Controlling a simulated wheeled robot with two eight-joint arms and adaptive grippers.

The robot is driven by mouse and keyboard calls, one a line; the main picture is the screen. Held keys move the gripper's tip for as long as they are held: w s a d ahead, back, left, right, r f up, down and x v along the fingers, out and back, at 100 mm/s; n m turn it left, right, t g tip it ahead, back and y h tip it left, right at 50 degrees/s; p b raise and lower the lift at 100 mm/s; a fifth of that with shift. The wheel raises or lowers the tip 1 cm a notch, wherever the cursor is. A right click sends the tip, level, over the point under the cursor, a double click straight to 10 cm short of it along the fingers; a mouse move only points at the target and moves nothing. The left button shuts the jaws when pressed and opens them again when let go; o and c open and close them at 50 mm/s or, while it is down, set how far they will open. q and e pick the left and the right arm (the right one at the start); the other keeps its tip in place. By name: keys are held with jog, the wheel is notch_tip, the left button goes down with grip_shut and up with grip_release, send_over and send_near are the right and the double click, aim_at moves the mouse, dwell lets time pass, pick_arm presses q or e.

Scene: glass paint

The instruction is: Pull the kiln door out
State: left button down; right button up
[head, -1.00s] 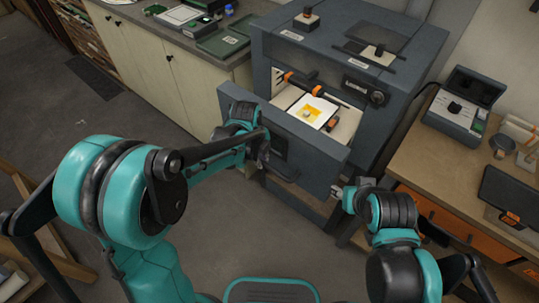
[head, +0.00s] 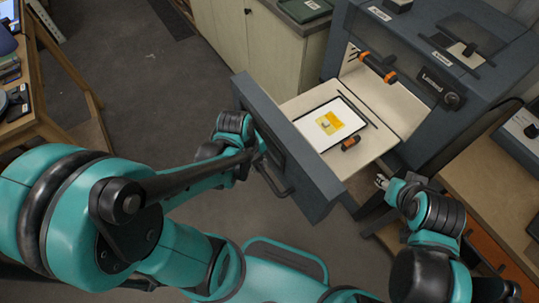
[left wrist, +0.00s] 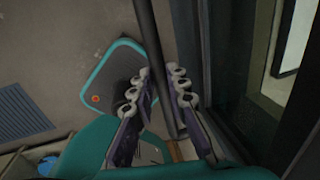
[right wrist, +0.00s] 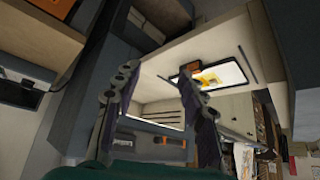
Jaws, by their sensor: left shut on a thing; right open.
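The kiln (head: 405,50) stands at the upper right of the head view. Its grey door (head: 318,185) is drawn out from the body, with a pale shelf (head: 368,152) behind it. A framed white sheet with a yellow patch (head: 338,121) lies on that shelf. My left gripper (head: 260,153) is at the dark door handle (head: 272,182). In the left wrist view its fingers (left wrist: 160,82) are shut around the handle bar (left wrist: 150,35). My right gripper (head: 382,181) is open and empty beside the door's right end; its spread fingers show in the right wrist view (right wrist: 157,82).
An orange-and-black piece (head: 350,143) lies on the shelf near the sheet. Cabinets (head: 265,40) stand left of the kiln, and a wooden workbench (head: 490,170) stands at the right. The floor (head: 150,95) left of the door is clear.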

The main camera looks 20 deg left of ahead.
pick_arm(q)
jog(key=shift+s+a, duration=0.25)
jog(key=shift+s, duration=0.15)
jog(key=c, duration=1.5)
grip_release()
jog(key=shift+r, duration=0.1)
jog(key=r, duration=0.4)
jog(key=s+a+r, duration=0.1)
jog(key=r, duration=0.2)
jog(key=s+r, duration=0.1)
jog(key=r, duration=0.3)
jog(key=shift+a+r, duration=0.2)
jog(key=shift+r, duration=0.1)
